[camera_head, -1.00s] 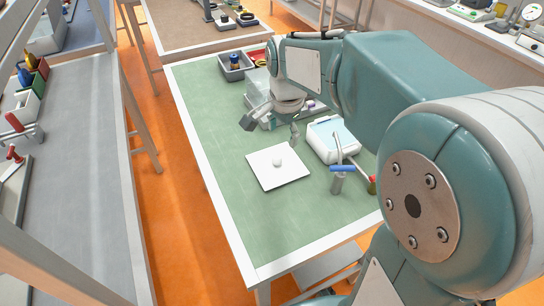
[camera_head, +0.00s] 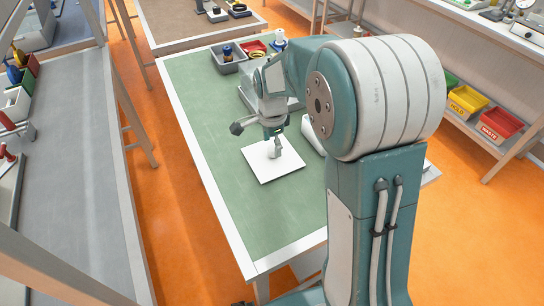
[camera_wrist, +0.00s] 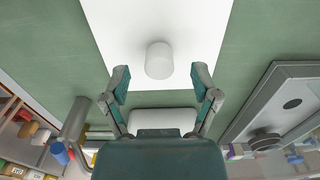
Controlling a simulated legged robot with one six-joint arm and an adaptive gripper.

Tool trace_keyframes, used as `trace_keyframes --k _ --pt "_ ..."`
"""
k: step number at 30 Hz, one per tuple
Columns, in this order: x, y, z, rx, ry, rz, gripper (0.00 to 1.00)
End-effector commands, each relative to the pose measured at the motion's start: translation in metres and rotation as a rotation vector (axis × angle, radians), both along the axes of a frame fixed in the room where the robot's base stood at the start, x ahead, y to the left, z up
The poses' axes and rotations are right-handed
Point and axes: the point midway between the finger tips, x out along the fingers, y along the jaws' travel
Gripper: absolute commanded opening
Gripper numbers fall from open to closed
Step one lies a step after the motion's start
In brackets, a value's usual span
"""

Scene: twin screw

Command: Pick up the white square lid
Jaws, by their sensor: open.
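The white square lid (camera_head: 263,166) lies flat on the green-topped table in the head view, with a round white knob near its middle. It also shows in the wrist view (camera_wrist: 110,25), where the knob (camera_wrist: 159,60) stands just beyond and between the fingertips. My gripper (camera_head: 275,150) is over the lid, pointing down, and hides part of the knob in the head view. In the wrist view my gripper (camera_wrist: 160,88) has its two fingers spread apart with nothing between the pads. I cannot tell how high the fingertips are above the lid.
The green table (camera_head: 215,160) is clear to the left and front of the lid. A grey bin (camera_head: 228,60) and a red bin (camera_head: 254,46) stand at its back. A white container (camera_head: 312,134) sits right of the lid, partly hidden by my arm.

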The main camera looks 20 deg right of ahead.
Motion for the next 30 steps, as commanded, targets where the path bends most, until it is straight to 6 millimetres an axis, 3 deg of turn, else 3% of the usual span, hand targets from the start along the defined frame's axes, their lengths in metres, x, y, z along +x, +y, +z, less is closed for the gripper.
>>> trace_keyframes --k 6,13,14,18,19,30 --pt "0.0 0.0 -0.027 0.0 0.001 0.0 0.78" --pt "0.0 0.0 -0.029 0.0 -0.001 0.0 0.78" --pt "0.0 0.0 -0.029 0.0 -0.001 0.0 0.74" --pt "0.0 0.0 -0.028 0.0 -0.001 0.0 0.11" --pt "0.0 0.0 -0.028 0.0 0.0 0.0 0.0" --pt "0.001 0.0 -0.027 0.0 0.0 0.0 0.0"
